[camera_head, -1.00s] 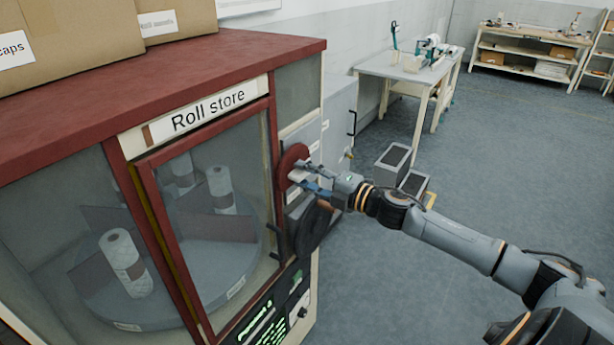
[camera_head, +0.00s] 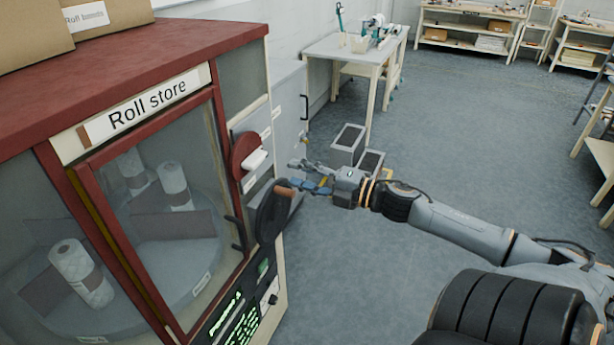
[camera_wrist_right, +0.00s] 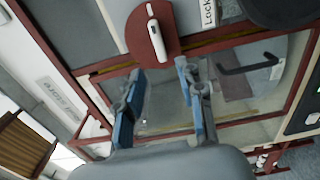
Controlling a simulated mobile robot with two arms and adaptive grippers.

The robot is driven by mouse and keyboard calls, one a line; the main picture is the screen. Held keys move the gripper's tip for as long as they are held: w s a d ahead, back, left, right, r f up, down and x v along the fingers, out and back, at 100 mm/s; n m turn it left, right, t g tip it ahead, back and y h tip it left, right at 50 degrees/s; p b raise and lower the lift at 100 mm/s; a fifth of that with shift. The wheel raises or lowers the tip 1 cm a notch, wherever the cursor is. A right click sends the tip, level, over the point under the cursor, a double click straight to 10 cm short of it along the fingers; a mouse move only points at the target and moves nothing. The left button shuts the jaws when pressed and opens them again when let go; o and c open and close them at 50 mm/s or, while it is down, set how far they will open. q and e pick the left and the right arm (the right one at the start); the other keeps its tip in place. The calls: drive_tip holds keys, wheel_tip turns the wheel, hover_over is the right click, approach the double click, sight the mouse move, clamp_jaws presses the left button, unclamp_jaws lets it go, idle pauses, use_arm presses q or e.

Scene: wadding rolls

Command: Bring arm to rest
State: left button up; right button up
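My right arm (camera_head: 460,226) reaches in from the right in the head view. My right gripper (camera_head: 306,174) is beside the Roll store cabinet, just right of the red round plate with a white handle (camera_head: 252,160). Its fingers are apart with nothing between them, which also shows in the right wrist view (camera_wrist_right: 168,85). There the red plate and white handle (camera_wrist_right: 155,38) appear beyond the fingertips, with a gap between. My left gripper is in no view.
The Roll store cabinet (camera_head: 150,102) has a glass door, with several white rolls on a round tray inside. A black handwheel (camera_head: 272,212) sticks out of its side. A workbench (camera_head: 345,46) is farther back. The floor at right is largely clear.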

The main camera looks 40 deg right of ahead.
drive_tip(key=shift+s+d, duration=0.25)
drive_tip(key=shift+s, duration=0.4)
